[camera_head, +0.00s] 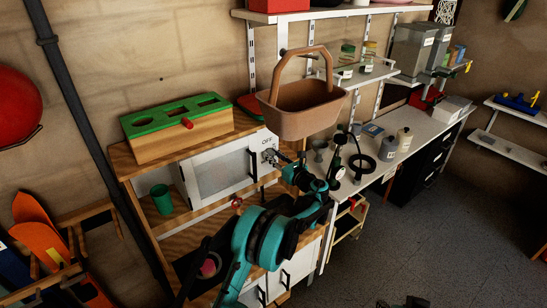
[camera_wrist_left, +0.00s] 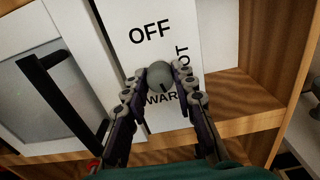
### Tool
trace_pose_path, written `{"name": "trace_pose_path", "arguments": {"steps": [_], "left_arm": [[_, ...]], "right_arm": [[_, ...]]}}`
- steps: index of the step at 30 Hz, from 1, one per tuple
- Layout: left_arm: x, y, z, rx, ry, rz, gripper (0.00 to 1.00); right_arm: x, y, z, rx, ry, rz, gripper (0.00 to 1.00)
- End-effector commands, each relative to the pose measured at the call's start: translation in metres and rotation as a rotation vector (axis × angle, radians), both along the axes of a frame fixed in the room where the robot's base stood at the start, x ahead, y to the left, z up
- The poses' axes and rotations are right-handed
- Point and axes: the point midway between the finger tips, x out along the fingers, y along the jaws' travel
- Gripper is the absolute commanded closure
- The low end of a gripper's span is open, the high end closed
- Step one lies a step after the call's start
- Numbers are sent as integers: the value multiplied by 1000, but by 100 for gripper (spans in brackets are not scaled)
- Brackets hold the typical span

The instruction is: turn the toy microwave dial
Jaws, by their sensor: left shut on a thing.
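The white toy microwave (camera_head: 222,173) stands in a wooden play kitchen. Its control panel (camera_wrist_left: 195,20) reads OFF, with parts of HOT and WARM showing below in the left wrist view. The grey dial (camera_wrist_left: 158,73) sits among these words. My left gripper (camera_head: 270,157) is at the panel; in the left wrist view its two fingers (camera_wrist_left: 162,84) are closed on the dial from both sides. The fingers hide the dial's sides and some letters. Small dark shapes show at the head view's bottom edge; I cannot tell whether they are my right gripper.
The microwave door's black handle (camera_wrist_left: 62,95) is left of the panel. A green-topped wooden box (camera_head: 178,127) and a brown basket (camera_head: 305,108) are above. A green cup (camera_head: 161,199) stands left of the microwave. A cluttered white workbench (camera_head: 420,138) is at right; the floor is open there.

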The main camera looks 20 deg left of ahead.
Motion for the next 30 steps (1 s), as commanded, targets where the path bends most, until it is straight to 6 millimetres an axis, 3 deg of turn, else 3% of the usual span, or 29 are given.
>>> {"name": "trace_pose_path", "arguments": {"steps": [30], "left_arm": [[0, 0, 0, -590, -756, 0, 100]], "right_arm": [[0, 0, -13, 0, 0, 0, 60]]}}
